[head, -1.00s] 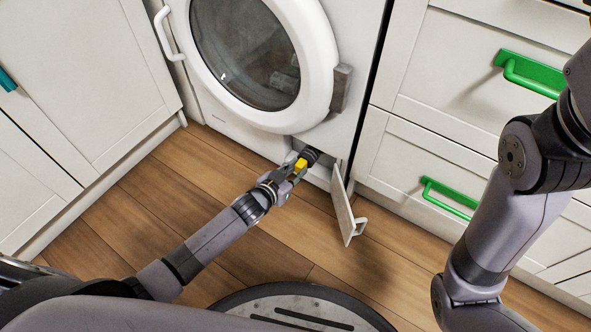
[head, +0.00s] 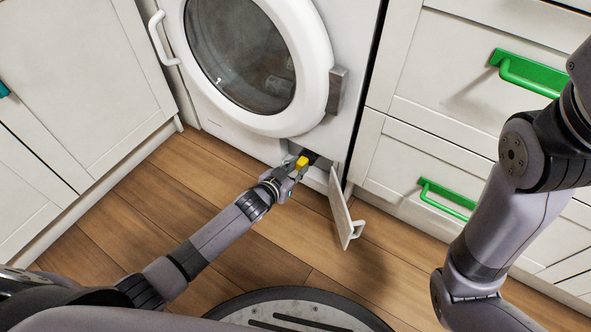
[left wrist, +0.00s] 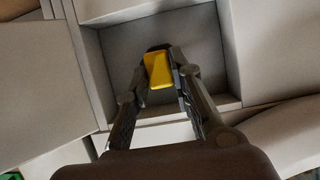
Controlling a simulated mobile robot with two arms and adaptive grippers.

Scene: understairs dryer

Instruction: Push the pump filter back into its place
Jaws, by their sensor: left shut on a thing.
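The pump filter shows as a yellow grip (head: 302,163) with a dark body behind it, at the low opening in the front of the white dryer (head: 215,110). My left gripper (head: 294,170) is shut on the yellow grip. In the left wrist view the pump filter (left wrist: 158,70) sits between the two fingers of the left gripper (left wrist: 161,75), inside a square grey recess (left wrist: 205,40). Most of the dark body is hidden behind the grip. My right arm stands at the right; its gripper is out of view.
The small flap (head: 341,208) of the opening hangs open just right of my left gripper. The round door (head: 315,60) above is closed. White cabinets flank the dryer, with green-handled drawers (head: 446,198) at right. The wooden floor (head: 150,215) in front is clear.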

